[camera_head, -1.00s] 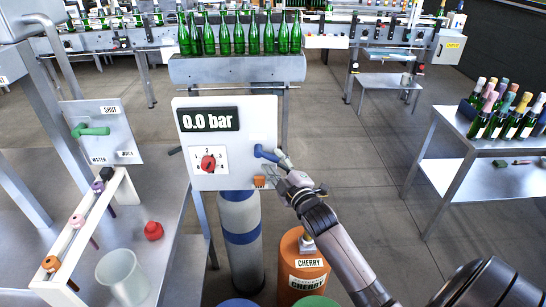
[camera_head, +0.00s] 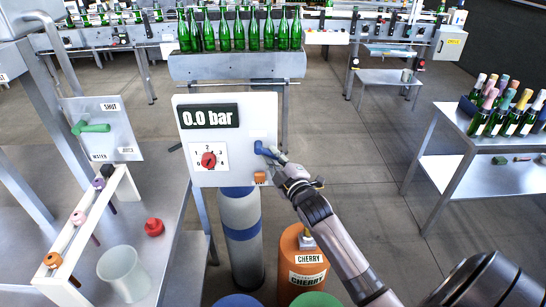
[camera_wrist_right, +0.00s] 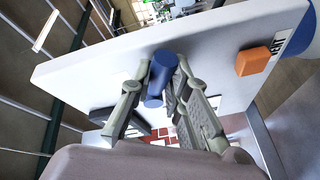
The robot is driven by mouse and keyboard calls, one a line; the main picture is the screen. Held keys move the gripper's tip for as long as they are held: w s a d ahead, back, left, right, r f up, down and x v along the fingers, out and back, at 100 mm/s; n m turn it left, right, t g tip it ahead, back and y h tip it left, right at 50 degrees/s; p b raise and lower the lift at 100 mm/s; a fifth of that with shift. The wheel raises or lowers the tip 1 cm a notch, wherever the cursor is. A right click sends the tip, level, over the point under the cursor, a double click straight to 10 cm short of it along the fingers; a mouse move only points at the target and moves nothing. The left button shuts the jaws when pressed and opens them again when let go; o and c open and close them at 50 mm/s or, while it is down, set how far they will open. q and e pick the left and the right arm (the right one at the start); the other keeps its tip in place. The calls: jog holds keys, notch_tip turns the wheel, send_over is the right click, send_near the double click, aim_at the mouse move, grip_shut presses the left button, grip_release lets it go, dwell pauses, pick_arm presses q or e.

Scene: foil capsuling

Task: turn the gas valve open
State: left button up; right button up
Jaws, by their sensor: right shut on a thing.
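The gas panel (camera_head: 226,112) is a white board with a "0.0 bar" display (camera_head: 209,117) and a red numbered knob (camera_head: 209,160). The blue valve handle (camera_head: 266,150) sits at its right side. My right gripper (camera_head: 281,161) reaches in from the lower right and is shut on the blue handle. In the right wrist view, the fingers of the right gripper (camera_wrist_right: 157,98) close around the blue handle (camera_wrist_right: 163,68), which stands out from the panel. An orange block (camera_wrist_right: 252,61) is on the panel beside it. My left gripper is not in view.
A second panel (camera_head: 103,114) with a green handle and a "SHUT" label stands at the left. Grey and orange "CHERRY" cylinders (camera_head: 303,262) stand below the gas panel. A bench with bottles (camera_head: 478,150) is at the right.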

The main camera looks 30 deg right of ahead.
grip_shut()
jog(key=shift+f, duration=0.1)
jog(key=shift+f, duration=0.1)
jog(key=a+f+m+t+h+b, duration=0.1)
jog(key=m+b, duration=0.2)
jog(key=m, duration=0.1)
jog(key=w+m+t+h+b, duration=0.1)
jog(key=m+b, duration=0.2)
jog(key=a+f+m+t+h+b, duration=0.1)
jog(key=m+b, duration=0.2)
jog(key=m, duration=0.1)
jog(key=shift+w+a+f+m, duration=0.3)
jog(key=shift+a, duration=0.05)
jog(key=shift+w+a+m+h+b, duration=0.15)
jog(key=shift+m+h+b, duration=0.1)
jog(key=shift+m+h, duration=0.4)
jog(key=shift+w+a+m+h+b, duration=0.15)
jog(key=shift+m+h+b, duration=0.15)
jog(key=shift+m, duration=0.55)
jog(key=shift+r+h, duration=0.1)
jog(key=shift+h, duration=0.15)
